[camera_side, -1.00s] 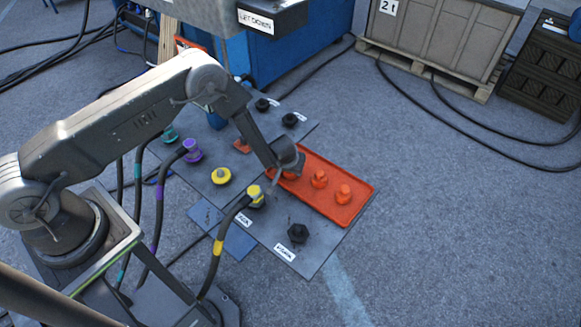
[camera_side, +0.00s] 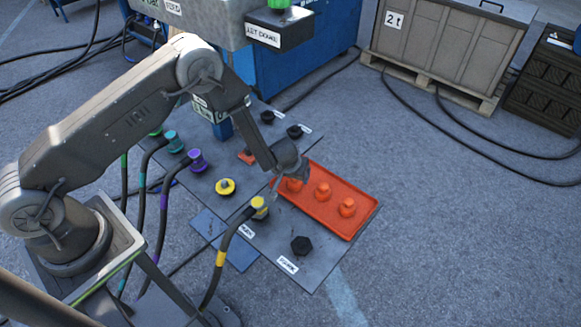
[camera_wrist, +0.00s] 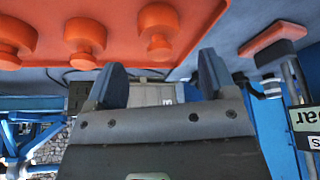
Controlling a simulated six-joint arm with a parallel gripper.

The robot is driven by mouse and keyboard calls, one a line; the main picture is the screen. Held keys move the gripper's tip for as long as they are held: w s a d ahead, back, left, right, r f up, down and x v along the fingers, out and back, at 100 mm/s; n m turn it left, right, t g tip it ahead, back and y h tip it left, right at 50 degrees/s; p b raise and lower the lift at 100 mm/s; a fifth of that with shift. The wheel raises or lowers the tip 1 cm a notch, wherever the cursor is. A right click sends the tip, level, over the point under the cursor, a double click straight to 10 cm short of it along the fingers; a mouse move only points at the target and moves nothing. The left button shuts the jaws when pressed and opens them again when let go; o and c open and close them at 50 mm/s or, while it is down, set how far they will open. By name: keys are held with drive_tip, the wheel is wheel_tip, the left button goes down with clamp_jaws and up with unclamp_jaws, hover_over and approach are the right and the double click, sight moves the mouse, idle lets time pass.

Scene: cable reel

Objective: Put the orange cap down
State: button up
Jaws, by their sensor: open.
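Three orange caps sit in a row in the orange tray (camera_side: 359,221). The left one (camera_side: 295,184) is partly hidden by my gripper; the middle one (camera_side: 322,191) and the right one (camera_side: 347,207) stand clear. All three also show in the wrist view, where the nearest one (camera_wrist: 158,28) is above my fingers. My gripper (camera_wrist: 160,82) is open, with nothing between its two fingers. In the side view my gripper (camera_side: 291,166) is just above the left cap, at the tray's left end. Its fingertips are hard to make out there.
A yellow cap (camera_side: 225,187) and black caps (camera_side: 301,245) stand on the grey plate. Upright cable ends with yellow (camera_side: 259,207), purple (camera_side: 197,160) and teal (camera_side: 173,142) bands are left of the tray. Blue machinery (camera_side: 300,62) is behind. Open floor lies right.

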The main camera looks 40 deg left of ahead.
drive_tip(key=s+d+r+m+t+h, duration=0.1)
drive_tip(key=s+d+r+h, duration=0.1)
drive_tip(key=r, duration=0.9)
drive_tip(key=s+d+r+m+t+h, duration=0.1)
drive_tip(key=s+r, duration=0.1)
drive_tip(key=r, duration=0.8)
drive_tip(key=s+d+r+m+h, duration=0.1)
drive_tip(key=s+d+r+h, duration=0.1)
drive_tip(key=r, duration=0.9)
drive_tip(key=s+a+r+m, duration=0.1)
drive_tip(key=s+a+r, duration=0.1)
drive_tip(key=s+r, duration=0.7)
drive_tip(key=s+a+y, duration=0.1)
drive_tip(key=s+a, duration=0.2)
drive_tip(key=s, duration=0.5)
drive_tip(key=s+a+y, duration=0.2)
drive_tip(key=s+a, duration=0.1)
drive_tip(key=s, duration=0.5)
drive_tip(key=shift+a+g, duration=0.25)
drive_tip(key=shift+g, duration=0.05)
